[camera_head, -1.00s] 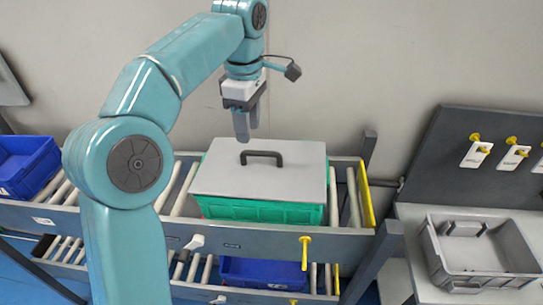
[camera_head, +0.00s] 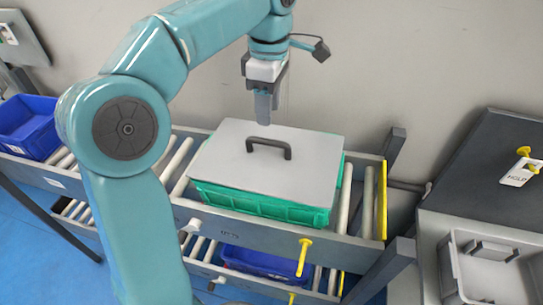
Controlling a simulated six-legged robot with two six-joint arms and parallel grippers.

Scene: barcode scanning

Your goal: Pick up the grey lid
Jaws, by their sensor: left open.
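The grey lid (camera_head: 228,160) lies flat on a green crate (camera_head: 260,205) on the upper roller shelf. Its dark arched handle (camera_head: 269,147) stands up near the middle. My left gripper (camera_head: 264,118) points down just above and behind the handle, apart from it in the picture. It is open and holds nothing; its fingers overlap from this angle, so the gap hardly shows. My right gripper is out of view.
A blue crate (camera_head: 27,126) stands at the left of the roller shelf (camera_head: 340,240). Another blue crate (camera_head: 262,263) is on the lower level. A yellow stop (camera_head: 381,200) closes the right end. A grey tray (camera_head: 492,268) sits on the right-hand bench. A grey wall stands behind.

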